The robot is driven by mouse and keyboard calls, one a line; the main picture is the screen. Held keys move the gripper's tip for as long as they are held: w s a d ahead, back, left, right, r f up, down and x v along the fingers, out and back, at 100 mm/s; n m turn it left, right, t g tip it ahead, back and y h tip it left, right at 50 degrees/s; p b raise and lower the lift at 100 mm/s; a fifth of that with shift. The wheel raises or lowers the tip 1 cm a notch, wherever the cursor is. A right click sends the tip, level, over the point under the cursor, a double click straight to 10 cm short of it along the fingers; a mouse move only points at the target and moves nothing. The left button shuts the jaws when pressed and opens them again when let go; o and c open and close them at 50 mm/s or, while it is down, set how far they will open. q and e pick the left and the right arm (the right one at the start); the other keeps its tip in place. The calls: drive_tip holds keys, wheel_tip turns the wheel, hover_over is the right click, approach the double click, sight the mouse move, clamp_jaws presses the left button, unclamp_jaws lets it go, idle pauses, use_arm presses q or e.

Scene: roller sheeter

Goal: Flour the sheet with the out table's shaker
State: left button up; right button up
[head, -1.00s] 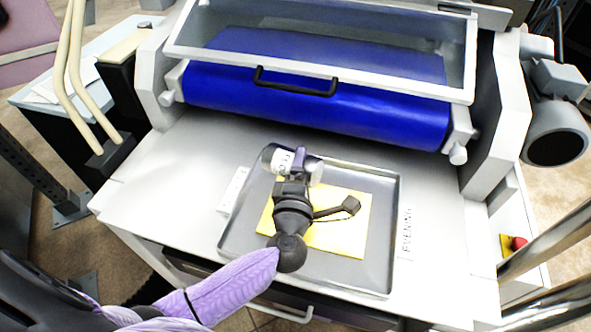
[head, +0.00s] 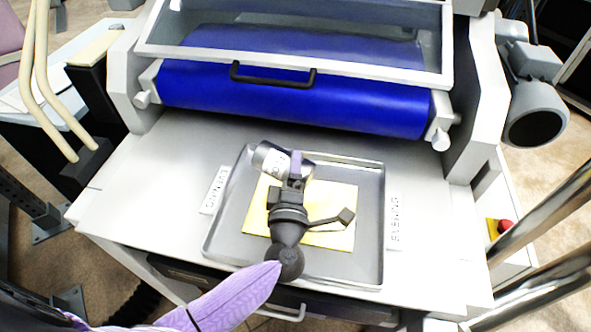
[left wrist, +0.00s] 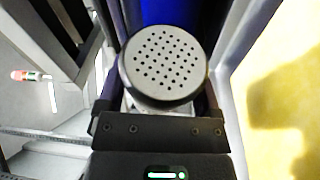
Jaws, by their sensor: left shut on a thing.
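The shaker (head: 270,159) is a pale cylinder with a label, lying tilted over the far left part of the metal tray (head: 372,230). My left gripper (head: 293,172) is shut on it and holds it above the tray. In the left wrist view the shaker's round grey perforated lid (left wrist: 163,65) faces the camera. The yellow sheet (head: 340,212) lies flat in the tray, partly hidden by my left gripper and wrist. It also shows at the right of the left wrist view (left wrist: 285,85), with a darker shadow on it. I cannot make out flour on it. My right gripper is not in view.
The sheeter's blue roller (head: 300,98) and clear guard with a black handle (head: 272,76) stand behind the tray. Lettered labels flank the tray on the left (head: 215,190) and right (head: 395,218). A red button (head: 505,226) is at the right.

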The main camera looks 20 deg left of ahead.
sight(277, 166)
use_arm(q)
drive_tip(key=a, duration=0.3)
drive_tip(key=shift+w+a, duration=0.2)
drive_tip(key=shift+a, duration=0.1)
drive_tip(key=shift+s+d, duration=0.15)
drive_tip(key=shift+d, duration=1)
drive_tip(key=shift+s+d, duration=0.15)
drive_tip(key=shift+d, duration=1)
drive_tip(key=shift+a, duration=0.1)
drive_tip(key=a, duration=0.3)
drive_tip(key=a+p, duration=0.1)
drive_tip(key=shift+w+a, duration=0.2)
drive_tip(key=shift+w, duration=0.1)
drive_tip(key=shift+s+d, duration=0.15)
drive_tip(key=shift+d, duration=1)
drive_tip(key=shift+s+d, duration=0.15)
drive_tip(key=shift+d, duration=1)
drive_tip(key=shift+a, duration=0.2)
